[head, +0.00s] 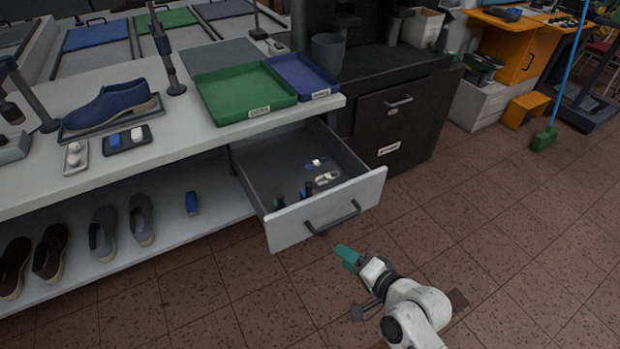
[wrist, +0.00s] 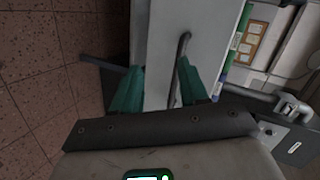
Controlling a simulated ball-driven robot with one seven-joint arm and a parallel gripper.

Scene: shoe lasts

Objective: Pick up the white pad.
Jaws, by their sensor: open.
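Several small white pieces show in the head view, and I cannot tell for sure which is the white pad. One white block (head: 137,133) sits beside a blue block (head: 115,140) on a small dark tray on the bench. Other small white pieces (head: 326,178) lie inside the open drawer (head: 322,214), near dark and blue items. My gripper (head: 348,257) is low in front of the drawer, below its handle. In the wrist view its teal fingers (wrist: 160,68) are apart, with the pale drawer front and handle (wrist: 180,65) beyond them. No pad shows between them.
A green tray (head: 243,90) and a blue tray (head: 302,75) stand on the bench above the drawer. A blue shoe (head: 110,105) is at the bench's left. Shoes stand on the lower shelf (head: 175,231).

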